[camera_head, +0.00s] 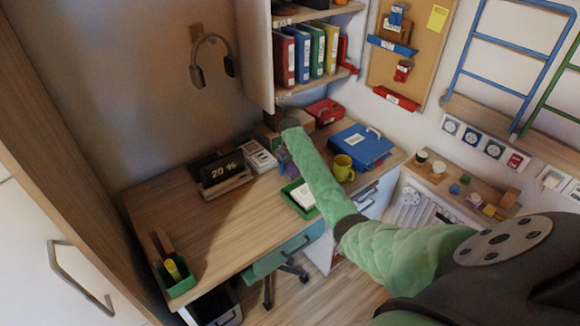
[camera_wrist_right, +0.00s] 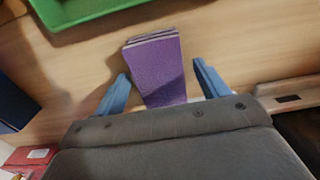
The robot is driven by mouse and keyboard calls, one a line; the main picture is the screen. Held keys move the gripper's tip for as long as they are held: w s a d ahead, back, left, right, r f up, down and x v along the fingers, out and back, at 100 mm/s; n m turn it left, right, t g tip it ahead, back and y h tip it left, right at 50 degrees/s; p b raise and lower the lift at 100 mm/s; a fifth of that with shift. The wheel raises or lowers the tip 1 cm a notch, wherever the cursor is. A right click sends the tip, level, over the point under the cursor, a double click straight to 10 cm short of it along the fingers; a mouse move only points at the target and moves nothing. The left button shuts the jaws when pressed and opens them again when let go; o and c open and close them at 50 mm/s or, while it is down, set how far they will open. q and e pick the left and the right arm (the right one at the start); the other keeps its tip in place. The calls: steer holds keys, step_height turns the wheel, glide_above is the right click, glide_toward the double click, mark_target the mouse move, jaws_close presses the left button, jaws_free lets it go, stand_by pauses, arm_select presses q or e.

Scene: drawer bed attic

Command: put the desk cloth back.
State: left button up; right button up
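A folded purple cloth (camera_wrist_right: 155,72) shows in the right wrist view, its layered edge facing away from the gripper. It lies over the wooden desk top (camera_wrist_right: 225,35). My right gripper (camera_wrist_right: 163,88) is open, with one blue finger on each side of the cloth and a visible gap to the right finger. In the head view my green right arm reaches across the desk (camera_head: 215,235), and my right gripper (camera_head: 285,153) is small and partly hidden by it near the back. The cloth is hard to make out there. My left gripper is not in view.
A green tray (camera_head: 289,194) lies in front of the right gripper. The desk's front left is mostly clear.

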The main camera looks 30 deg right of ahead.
mark_target(290, 167)
steer(key=shift+r, duration=0.25)
steer(key=shift+r+b, duration=0.3)
steer(key=shift+r, duration=0.1)
arm_select(q)
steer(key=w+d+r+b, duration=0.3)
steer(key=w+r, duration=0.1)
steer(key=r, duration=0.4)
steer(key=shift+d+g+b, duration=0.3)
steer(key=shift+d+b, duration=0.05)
steer(key=shift+b, duration=0.05)
arm_select(e)
step_height(290, 167, up, 11)
